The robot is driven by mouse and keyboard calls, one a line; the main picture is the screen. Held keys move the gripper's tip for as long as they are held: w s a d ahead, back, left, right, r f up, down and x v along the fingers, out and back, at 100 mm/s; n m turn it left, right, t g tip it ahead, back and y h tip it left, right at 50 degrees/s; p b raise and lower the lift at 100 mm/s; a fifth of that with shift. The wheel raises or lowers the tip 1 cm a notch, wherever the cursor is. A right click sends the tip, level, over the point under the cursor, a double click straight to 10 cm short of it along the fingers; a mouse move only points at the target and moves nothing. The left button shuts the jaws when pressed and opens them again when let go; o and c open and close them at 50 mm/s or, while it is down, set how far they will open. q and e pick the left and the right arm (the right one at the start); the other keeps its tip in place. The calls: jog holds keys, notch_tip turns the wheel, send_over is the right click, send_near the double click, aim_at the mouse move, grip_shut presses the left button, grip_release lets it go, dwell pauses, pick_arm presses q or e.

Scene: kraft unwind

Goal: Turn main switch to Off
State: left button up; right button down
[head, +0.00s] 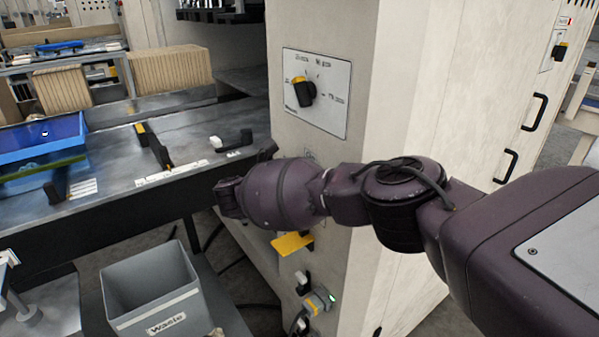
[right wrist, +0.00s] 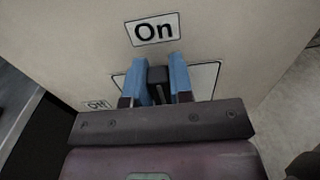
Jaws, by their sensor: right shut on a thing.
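The main switch is a black knob (right wrist: 157,74) on a white plate on the cabinet side, seen in the right wrist view. The knob points up toward the "On" label (right wrist: 154,30). A smaller label (right wrist: 97,104) at the left of the plate seems to read "Off", partly cut by my gripper. My right gripper (right wrist: 159,64) has its blue fingers on both sides of the knob, shut on it. In the head view my right gripper (head: 228,197) is at the cabinet, and my own arm hides the switch. My left gripper is not in view.
A selector dial (head: 304,92) on a white plate is higher on the cabinet (head: 385,130). A yellow tag (head: 292,243) and a grey-yellow device (head: 318,302) are below my arm. A grey waste bin (head: 150,285) and a metal table (head: 185,135) stand left.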

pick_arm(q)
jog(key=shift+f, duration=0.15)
pick_arm(e)
jog(key=shift+w+a, duration=0.1)
jog(key=shift+w+a+f+n+b, duration=0.2)
jog(key=shift+w+a+n+b, duration=0.15)
jog(key=shift+n+b, duration=0.4)
pick_arm(q)
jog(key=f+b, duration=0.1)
jog(key=b, duration=0.1)
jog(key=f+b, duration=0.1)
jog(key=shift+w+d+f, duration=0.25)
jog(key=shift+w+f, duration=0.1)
pick_arm(e)
jog(key=w+n, duration=0.1)
jog(key=a+n, duration=0.1)
jog(key=n, duration=0.1)
jog(key=w+f+n, duration=0.1)
jog(key=n, duration=0.1)
jog(key=shift+w+a+n, duration=0.25)
jog(key=shift+w+a, duration=0.1)
jog(key=shift+a, duration=0.05)
jog(key=c, duration=1.1)
grip_release()
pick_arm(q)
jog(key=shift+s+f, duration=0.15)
pick_arm(e)
jog(key=shift+o, duration=0.5)
